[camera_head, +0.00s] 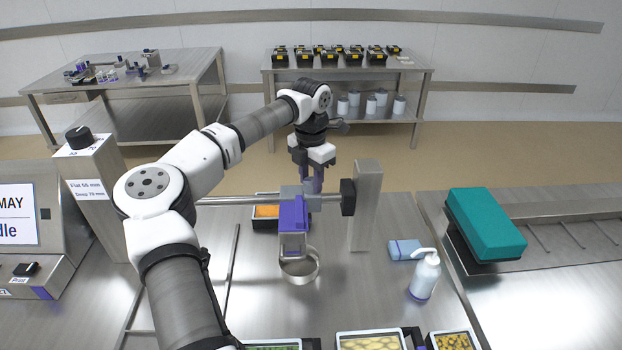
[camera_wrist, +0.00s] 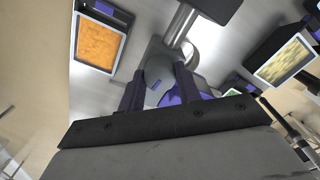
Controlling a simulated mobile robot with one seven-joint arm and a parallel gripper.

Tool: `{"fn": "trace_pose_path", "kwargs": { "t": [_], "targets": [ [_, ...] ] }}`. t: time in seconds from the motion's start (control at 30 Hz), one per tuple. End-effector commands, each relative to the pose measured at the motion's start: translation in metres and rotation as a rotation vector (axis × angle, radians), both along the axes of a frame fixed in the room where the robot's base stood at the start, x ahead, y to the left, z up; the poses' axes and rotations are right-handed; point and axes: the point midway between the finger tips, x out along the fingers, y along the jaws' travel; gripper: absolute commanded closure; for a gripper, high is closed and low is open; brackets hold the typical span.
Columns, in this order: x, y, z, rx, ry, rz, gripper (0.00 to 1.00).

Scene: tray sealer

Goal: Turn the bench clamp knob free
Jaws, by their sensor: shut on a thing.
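My gripper (camera_head: 312,182) points down at the grey clamp block on the horizontal steel rod (camera_head: 250,200), in the middle of the head view. A purple bracket (camera_head: 293,213) hangs from this block, with a round metal ring (camera_head: 300,268) below it. In the wrist view my two dark fingers (camera_wrist: 160,88) stand on either side of a grey part with some purple below it. They are shut on the bench clamp knob, which the fingers largely hide in the head view. Its turn angle cannot be told.
A steel post (camera_head: 365,205) with a black block holds the rod's right end. Food trays (camera_head: 370,333) line the front edge. An orange-filled tray (camera_wrist: 98,43) lies behind the bracket.

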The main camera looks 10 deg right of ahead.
Motion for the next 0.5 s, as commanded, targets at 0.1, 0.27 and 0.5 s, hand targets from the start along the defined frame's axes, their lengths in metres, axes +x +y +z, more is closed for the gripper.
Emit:
{"fn": "trace_pose_path", "kwargs": {
  "t": [0.1, 0.27, 0.5],
  "targets": [
    [0.0007, 0.0004, 0.0012, 0.001, -0.003, 0.012, 0.89],
    [0.0006, 0.0003, 0.0013, 0.000, -0.002, 0.014, 0.89],
    [0.0006, 0.0003, 0.0014, 0.000, -0.002, 0.013, 0.61]
  ]
}}
